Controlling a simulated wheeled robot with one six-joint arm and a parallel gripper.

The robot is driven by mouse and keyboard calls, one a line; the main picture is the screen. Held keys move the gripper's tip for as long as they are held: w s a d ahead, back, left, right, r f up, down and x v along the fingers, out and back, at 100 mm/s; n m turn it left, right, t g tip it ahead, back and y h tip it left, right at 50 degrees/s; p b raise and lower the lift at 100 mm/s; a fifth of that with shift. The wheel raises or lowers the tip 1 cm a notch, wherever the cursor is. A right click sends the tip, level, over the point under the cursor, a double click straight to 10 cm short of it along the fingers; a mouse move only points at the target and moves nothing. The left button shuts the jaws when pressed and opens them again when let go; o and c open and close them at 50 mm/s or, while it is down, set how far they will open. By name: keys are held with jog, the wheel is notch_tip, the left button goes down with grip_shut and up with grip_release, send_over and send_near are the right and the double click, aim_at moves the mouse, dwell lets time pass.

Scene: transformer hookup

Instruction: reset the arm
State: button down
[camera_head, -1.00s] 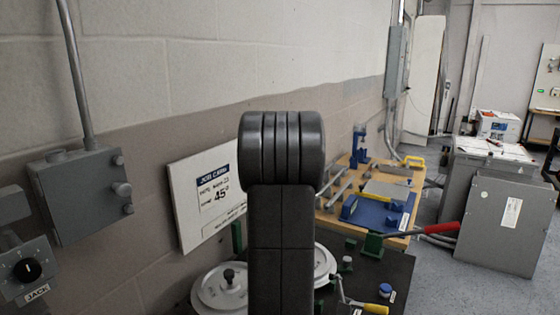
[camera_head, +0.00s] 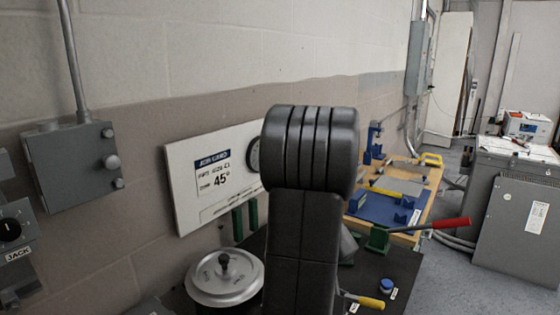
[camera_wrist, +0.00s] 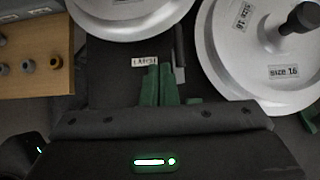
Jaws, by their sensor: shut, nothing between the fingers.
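My own dark arm link stands upright in the middle of the head view and hides my gripper there. In the wrist view my gripper (camera_wrist: 160,122) shows as a dark body with a green light along the bottom edge. It is shut and holds nothing. Two green upright pieces (camera_wrist: 157,86) show side by side just ahead of it, near a small white label. I cannot tell how far they are from it.
Silver reels (camera_head: 225,278) sit on the dark bench (camera_head: 400,268); they also show in the wrist view (camera_wrist: 235,50). A red-handled lever (camera_head: 450,223), yellow handle (camera_head: 371,302) and white sign board (camera_head: 190,185) are nearby. A grey wall box (camera_head: 72,168) is left. Open floor lies right.

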jog(key=v, duration=0.3)
jog(key=shift+s+d+r, duration=0.15)
jog(key=shift+d+r, duration=0.05)
jog(key=shift+r, duration=0.05)
